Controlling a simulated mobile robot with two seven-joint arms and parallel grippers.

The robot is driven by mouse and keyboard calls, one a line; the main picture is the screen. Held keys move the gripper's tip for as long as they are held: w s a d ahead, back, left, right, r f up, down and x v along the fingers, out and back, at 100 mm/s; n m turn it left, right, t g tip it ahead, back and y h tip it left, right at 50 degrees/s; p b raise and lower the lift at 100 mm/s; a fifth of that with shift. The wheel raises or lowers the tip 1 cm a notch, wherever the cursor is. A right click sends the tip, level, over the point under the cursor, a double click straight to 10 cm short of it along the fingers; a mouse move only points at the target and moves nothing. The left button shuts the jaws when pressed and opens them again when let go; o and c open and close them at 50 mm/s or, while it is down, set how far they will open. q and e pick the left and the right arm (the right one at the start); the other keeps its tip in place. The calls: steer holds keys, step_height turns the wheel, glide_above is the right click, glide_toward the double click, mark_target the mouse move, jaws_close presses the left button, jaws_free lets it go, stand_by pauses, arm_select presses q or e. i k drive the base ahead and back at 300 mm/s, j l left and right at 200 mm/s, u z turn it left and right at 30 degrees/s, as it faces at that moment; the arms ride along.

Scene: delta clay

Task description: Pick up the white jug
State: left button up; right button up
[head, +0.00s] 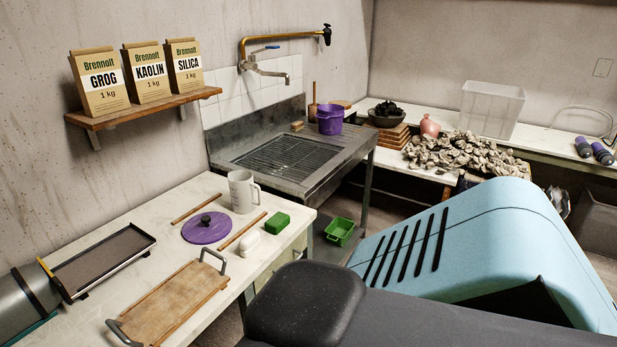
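The white jug (241,191) stands upright on the pale worktop (205,190) at the left, near the worktop's back right corner, beside the sink unit. Its handle is on its right side, and faint grey markings show on its front. Neither of my grippers is in view.
Near the jug are a purple disc with a dark knob (206,228), two wooden sticks (197,209), a white rounded block (250,242) and a green block (277,223). A wooden board with handles (168,302) lies in front. The metal sink (283,160) adjoins behind.

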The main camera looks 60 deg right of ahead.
mark_target(241, 184)
steer(key=z, duration=1.5)
